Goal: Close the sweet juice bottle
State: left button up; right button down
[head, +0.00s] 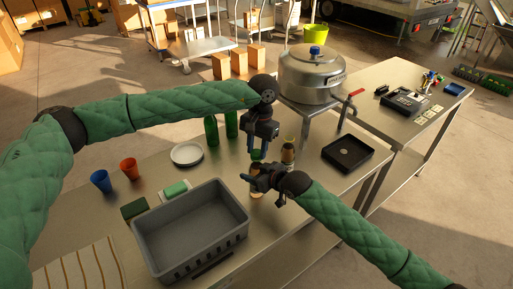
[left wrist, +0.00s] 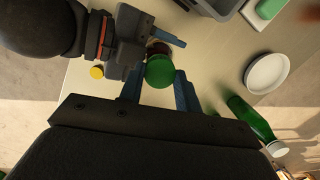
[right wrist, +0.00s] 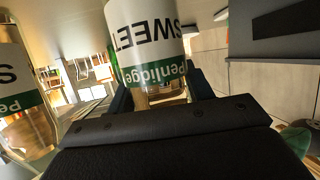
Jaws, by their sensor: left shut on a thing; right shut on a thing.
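The sweet juice bottle (right wrist: 147,40) has a white and green label reading "SWEET" and "Penlidge". My right gripper (head: 257,175) is shut around it; the bottle's lower part (head: 257,193) shows below that gripper. My left gripper (head: 257,150) is above, shut on a green cap (left wrist: 160,71), which also shows in the head view (head: 256,155). In the left wrist view the cap sits between the blue fingers, in line with the bottle's dark top (left wrist: 158,47). Whether cap and bottle neck touch cannot be told. My right gripper partly hides the bottle.
A second juice bottle (head: 288,152) stands close to the right; its yellow cap shows in the left wrist view (left wrist: 97,72). Green bottles (head: 231,124) and a plate (head: 187,154) are behind left. A grey crate (head: 190,252) is front left, a black tray (head: 348,153) right.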

pick_arm(q)
jog(key=m, duration=0.6)
jog(key=shift+m+t+y, duration=0.3)
jog(key=shift+m, duration=0.1)
jog(key=o, duration=0.9)
jog(key=shift+r, duration=0.1)
jog(key=shift+r, duration=2.15)
jog(key=shift+c, duration=0.3)
